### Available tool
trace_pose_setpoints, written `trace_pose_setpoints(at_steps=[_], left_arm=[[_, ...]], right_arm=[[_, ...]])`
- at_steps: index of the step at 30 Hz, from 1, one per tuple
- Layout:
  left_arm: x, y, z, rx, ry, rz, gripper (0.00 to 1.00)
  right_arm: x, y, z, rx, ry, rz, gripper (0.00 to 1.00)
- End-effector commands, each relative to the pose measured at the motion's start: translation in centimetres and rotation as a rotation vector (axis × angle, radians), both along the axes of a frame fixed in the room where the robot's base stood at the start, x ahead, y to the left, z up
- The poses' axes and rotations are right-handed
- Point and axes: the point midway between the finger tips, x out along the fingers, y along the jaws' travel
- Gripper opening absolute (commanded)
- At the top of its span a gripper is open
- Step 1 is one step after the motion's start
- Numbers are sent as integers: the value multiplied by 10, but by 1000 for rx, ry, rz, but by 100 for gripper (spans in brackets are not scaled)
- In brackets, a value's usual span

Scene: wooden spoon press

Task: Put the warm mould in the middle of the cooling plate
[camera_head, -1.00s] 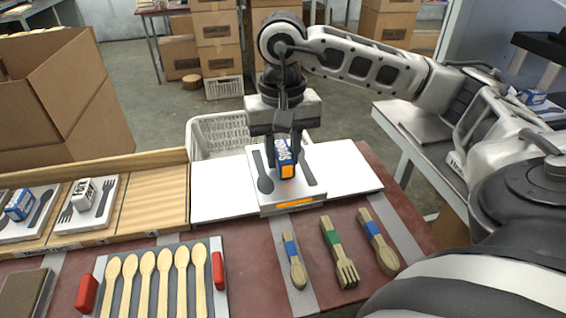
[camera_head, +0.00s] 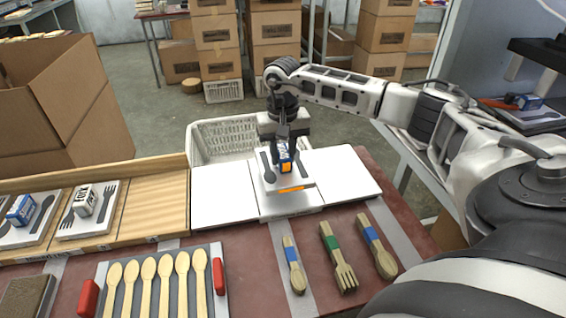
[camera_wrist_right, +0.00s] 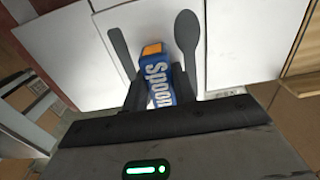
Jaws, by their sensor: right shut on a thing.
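The warm mould (camera_head: 302,175) is a light slab with dark spoon-shaped recesses, an orange strip on its front edge and a blue handle block reading "Spoon". My right gripper (camera_head: 285,158) is shut on that block. The block also shows between the fingers in the right wrist view (camera_wrist_right: 159,85). The white cooling plate (camera_head: 290,207) has three panels, and the mould is over the rear part of the middle one. A strip of this panel shows in front of the mould. I cannot tell whether the mould touches it. My left gripper is out of view.
Left and right white panels (camera_head: 222,195) (camera_head: 350,172) are bare. A wooden rack (camera_head: 150,200) with two other moulds stands at left. In front lie a tray of wooden spoons (camera_head: 160,285) and several banded utensils (camera_head: 340,260). A white basket (camera_head: 225,137) stands behind.

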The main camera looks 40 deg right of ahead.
Motion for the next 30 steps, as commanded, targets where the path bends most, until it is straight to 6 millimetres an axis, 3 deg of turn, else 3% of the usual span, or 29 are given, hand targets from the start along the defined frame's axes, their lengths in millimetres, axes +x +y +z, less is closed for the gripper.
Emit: trace_pose_setpoints(at_steps=[9, 20, 21, 22, 30], left_arm=[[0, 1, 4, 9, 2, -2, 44], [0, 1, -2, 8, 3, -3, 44], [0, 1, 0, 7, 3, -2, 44], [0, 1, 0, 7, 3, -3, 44], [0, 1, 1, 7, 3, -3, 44]], right_arm=[[3, -2, -32, 1, -2, -1, 0], [3, -2, -37, 0, -4, -1, 0], [2, -2, -37, 0, 1, -1, 38], [2, -2, -37, 0, 1, -1, 47], [2, -2, -36, 0, 1, -1, 49]])
